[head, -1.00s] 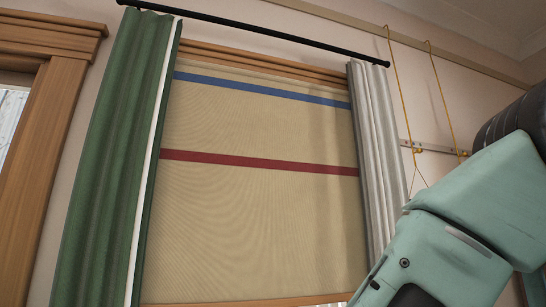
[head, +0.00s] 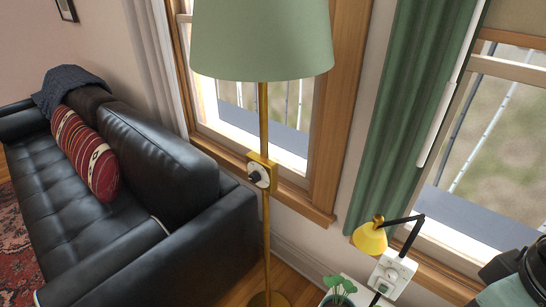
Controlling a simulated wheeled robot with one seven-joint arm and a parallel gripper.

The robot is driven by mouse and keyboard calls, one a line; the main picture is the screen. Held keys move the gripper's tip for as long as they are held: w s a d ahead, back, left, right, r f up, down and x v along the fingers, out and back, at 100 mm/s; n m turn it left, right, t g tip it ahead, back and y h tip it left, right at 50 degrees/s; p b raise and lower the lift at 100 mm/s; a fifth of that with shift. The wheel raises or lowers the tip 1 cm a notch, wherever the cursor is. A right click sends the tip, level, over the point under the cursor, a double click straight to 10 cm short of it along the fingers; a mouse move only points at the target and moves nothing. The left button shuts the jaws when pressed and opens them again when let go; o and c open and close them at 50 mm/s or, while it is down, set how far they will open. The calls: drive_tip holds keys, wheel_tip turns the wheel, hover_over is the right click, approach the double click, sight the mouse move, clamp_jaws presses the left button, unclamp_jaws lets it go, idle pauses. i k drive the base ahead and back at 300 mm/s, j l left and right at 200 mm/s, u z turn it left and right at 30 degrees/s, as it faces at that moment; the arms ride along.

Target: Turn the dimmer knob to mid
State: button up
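The dimmer knob (head: 254,176) is a small black knob on a round white face. It sits on a square brass box (head: 262,160) fixed to the thin brass pole of a floor lamp (head: 264,120). The knob shows near the middle of the head view, facing left and toward me; its exact setting is too small to read. Part of my arm shows at the bottom right corner, well apart from the knob. My gripper itself is not in view.
A black leather sofa (head: 165,165) with a red striped cushion (head: 88,155) stands left of the lamp. At the lower right are a yellow desk lamp (head: 370,238), a white box with sockets (head: 392,274) and a green plant (head: 338,290). A green curtain (head: 412,110) hangs behind.

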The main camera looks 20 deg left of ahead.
sight(255, 176)
drive_tip(key=u, duration=1.25)
